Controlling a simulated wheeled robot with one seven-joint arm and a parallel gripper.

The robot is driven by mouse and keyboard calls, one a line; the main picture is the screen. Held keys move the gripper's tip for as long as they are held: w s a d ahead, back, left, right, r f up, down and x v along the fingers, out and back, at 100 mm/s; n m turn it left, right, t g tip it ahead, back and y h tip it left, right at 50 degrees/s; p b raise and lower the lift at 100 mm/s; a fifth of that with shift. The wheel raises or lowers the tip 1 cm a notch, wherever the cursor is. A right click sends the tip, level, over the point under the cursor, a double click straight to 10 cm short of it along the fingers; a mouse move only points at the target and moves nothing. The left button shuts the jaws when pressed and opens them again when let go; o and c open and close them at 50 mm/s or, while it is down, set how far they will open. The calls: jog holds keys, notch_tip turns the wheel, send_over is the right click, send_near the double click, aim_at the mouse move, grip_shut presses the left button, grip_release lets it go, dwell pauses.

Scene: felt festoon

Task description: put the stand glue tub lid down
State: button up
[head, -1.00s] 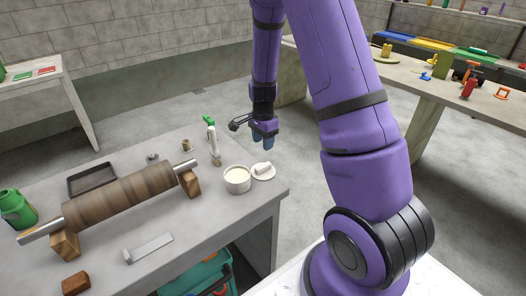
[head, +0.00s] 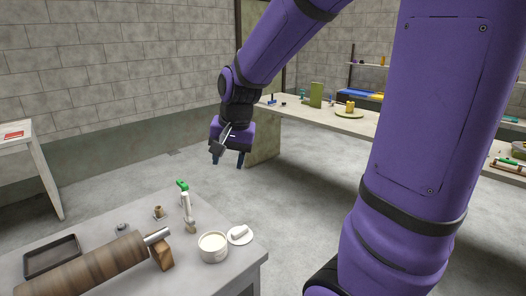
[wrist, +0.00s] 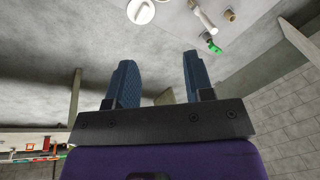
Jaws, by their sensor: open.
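The white round lid (head: 240,235) with a bar handle lies on the grey table at its right corner, handle up. It stands just right of the open glue tub (head: 213,246), which holds pale glue. The two look close together; I cannot tell whether they touch. My gripper (head: 228,160) is open and empty, in the air beyond the table's far right corner, clear of the lid. In the wrist view the lid (wrist: 141,11) shows at the top edge, beyond the open fingers (wrist: 158,82).
A brown roll (head: 90,268) rests on wooden blocks, with a dark tray (head: 52,255) behind. Another long table (head: 330,120) with goods stands at the back right. Bare floor lies between.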

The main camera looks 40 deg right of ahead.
jog(key=s+a+r+n+t, duration=0.1)
jog(key=s+r+n, duration=0.3)
jog(key=s, duration=0.4)
jog(key=s+a+r+n+t, duration=0.1)
jog(key=s+a+r+n, duration=0.2)
jog(key=s, duration=0.6)
jog(key=shift+a+r+n+h, duration=0.15)
jog(key=shift+r+n+h, duration=0.25)
jog(key=shift+r+n, duration=0.45)
